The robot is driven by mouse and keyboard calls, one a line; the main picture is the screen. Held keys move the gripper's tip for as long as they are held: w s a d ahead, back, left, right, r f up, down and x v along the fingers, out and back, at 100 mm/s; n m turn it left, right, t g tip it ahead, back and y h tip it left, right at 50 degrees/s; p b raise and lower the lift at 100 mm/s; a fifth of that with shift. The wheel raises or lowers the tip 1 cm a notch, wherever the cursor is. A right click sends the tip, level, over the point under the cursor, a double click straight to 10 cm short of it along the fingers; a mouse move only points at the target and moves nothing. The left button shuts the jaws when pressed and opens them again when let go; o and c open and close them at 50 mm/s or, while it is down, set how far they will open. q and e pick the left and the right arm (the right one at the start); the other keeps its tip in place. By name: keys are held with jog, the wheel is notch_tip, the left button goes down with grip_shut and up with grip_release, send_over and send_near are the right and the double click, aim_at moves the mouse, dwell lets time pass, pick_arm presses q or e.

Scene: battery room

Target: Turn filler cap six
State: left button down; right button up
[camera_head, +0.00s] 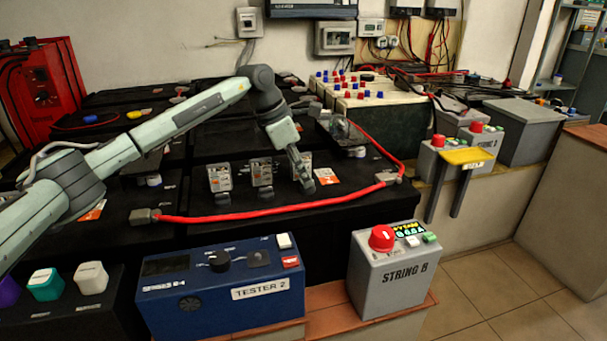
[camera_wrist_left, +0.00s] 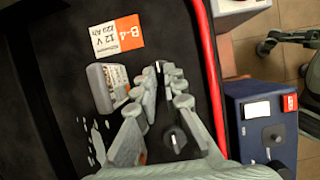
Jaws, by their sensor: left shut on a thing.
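My left gripper (camera_head: 307,187) reaches down from the left arm to the black battery top, beside the rightmost of three small grey blocks with clear fronts. In the left wrist view its fingers (camera_wrist_left: 160,74) are drawn together at the tips. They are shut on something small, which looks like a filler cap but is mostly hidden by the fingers. A black round knob (camera_wrist_left: 174,140) with a pale bar shows between the fingers. Which cap number it is cannot be read.
A red cable (camera_head: 270,214) runs along the battery's front and right edge. In front stand a blue TESTER 2 box (camera_head: 215,304) and a grey STRING B box (camera_head: 381,284) with a red button. Grey blocks (camera_head: 219,178) (camera_head: 262,173) stand left of the gripper.

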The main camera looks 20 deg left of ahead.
pick_arm(q)
jog(key=c, duration=1.6)
grip_release()
jog(key=shift+r, duration=0.1)
jog(key=v, duration=1.2)
jog(key=shift+a, duration=0.1)
